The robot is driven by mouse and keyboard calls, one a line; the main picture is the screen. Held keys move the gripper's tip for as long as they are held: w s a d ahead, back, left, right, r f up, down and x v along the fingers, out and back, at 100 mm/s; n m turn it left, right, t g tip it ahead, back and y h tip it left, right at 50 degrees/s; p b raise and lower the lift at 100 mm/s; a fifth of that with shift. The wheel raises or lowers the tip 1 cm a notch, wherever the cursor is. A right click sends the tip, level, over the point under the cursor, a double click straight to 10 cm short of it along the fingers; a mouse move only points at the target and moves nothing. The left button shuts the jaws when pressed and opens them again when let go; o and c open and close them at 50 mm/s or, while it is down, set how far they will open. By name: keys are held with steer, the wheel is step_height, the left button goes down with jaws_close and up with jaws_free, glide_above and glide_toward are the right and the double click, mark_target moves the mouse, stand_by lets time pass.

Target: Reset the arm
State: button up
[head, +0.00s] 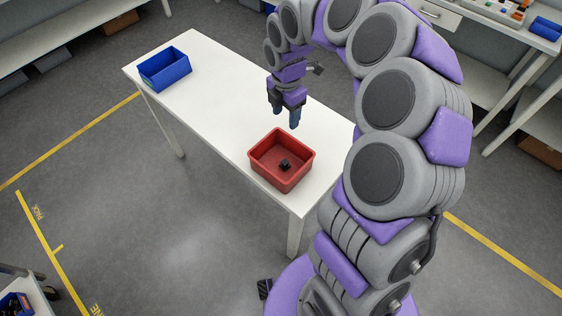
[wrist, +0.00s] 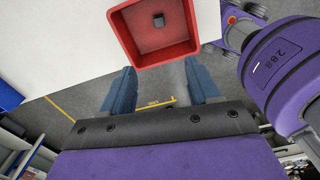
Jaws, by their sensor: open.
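My gripper (head: 284,118) is open and empty, its two blue fingers pointing down above the white table, behind the red bin (head: 265,172). In the wrist view the fingers of my gripper (wrist: 160,92) are spread apart, with the red bin (wrist: 184,53) beyond them. A small black connector (head: 285,165) lies on the floor of the red bin, apart from the fingers; it also shows in the wrist view (wrist: 158,20). My arm arches up from the lower right and hides part of the table's right side.
The white table (head: 215,95) carries a blue bin (head: 165,69) at its far left end. Bare tabletop lies between the two bins. Shelves (head: 60,35) stand at the back left, and a workbench (head: 500,35) with bins stands at the right. Yellow lines mark the grey floor.

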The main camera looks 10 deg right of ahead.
stand_by(0.3)
steer(key=s+a+r+m, duration=0.1)
steer(key=s+r+m, duration=0.35)
steer(key=s, duration=0.35)
steer(key=s+r+m, duration=0.3)
steer(key=s+m, duration=0.2)
steer(key=s, duration=0.3)
steer(key=s+d+f+m+g, duration=0.1)
steer(key=s+m, duration=1.3)
steer(key=s, duration=0.4)
steer(key=shift+d+g, duration=0.3)
steer(key=shift+g, duration=0.1)
steer(key=shift+c, duration=0.2)
